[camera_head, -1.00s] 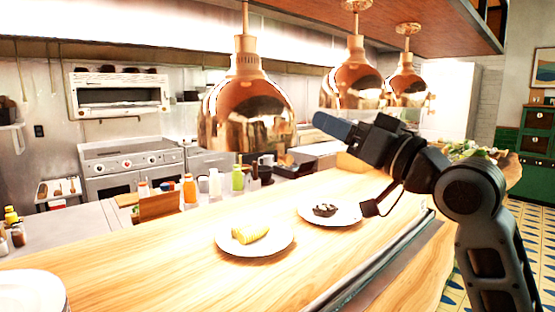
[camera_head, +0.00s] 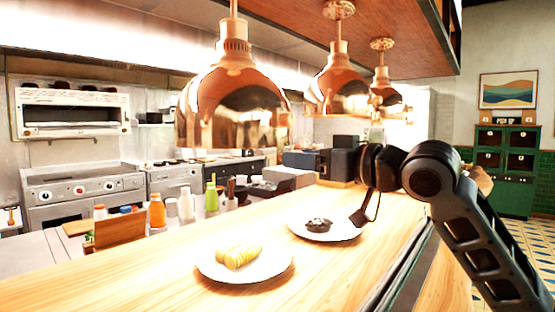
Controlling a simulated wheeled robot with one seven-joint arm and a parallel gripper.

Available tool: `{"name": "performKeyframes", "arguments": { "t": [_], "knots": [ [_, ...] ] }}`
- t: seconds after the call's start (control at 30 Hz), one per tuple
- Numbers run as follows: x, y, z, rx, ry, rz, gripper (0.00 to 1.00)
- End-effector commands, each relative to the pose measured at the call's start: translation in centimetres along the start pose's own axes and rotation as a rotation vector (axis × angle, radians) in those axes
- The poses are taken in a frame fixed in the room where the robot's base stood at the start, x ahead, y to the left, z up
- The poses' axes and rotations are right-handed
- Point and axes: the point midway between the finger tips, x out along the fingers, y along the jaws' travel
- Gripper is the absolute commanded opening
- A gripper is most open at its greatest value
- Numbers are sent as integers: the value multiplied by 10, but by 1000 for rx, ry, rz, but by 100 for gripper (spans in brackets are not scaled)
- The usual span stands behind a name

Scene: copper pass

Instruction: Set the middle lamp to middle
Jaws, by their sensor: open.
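Three copper dome lamps hang in a row from the wooden canopy above the counter. The middle lamp (camera_head: 338,88) hangs between the large near lamp (camera_head: 234,105) and the far lamp (camera_head: 384,90), which it appears to partly overlap. The near lamp hangs lowest in the picture. My gripper (camera_head: 318,157) is open and empty, below the middle lamp's rim in the picture and apparently apart from it. It points left and away from me, so its fingertips are hard to make out against the dark kitchen behind.
On the wooden counter (camera_head: 150,292) are a plate with yellow food (camera_head: 212,268) and a plate with dark food (camera_head: 350,232) beneath my wrist. Bottles (camera_head: 157,212) stand behind the counter. An oven range (camera_head: 85,190) lines the back wall. A green cabinet (camera_head: 507,165) stands far right.

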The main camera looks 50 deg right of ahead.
Motion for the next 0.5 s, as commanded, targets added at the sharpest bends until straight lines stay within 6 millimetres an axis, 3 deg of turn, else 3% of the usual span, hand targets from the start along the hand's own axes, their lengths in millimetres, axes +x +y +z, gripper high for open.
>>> {"name": "performKeyframes", "arguments": {
  "t": [0.3, 0.5],
  "knots": [
    [47, -1, -2, 0, 0, -2, 53],
    [57, -1, 0, 1, 0, -1, 53]
  ]
}}
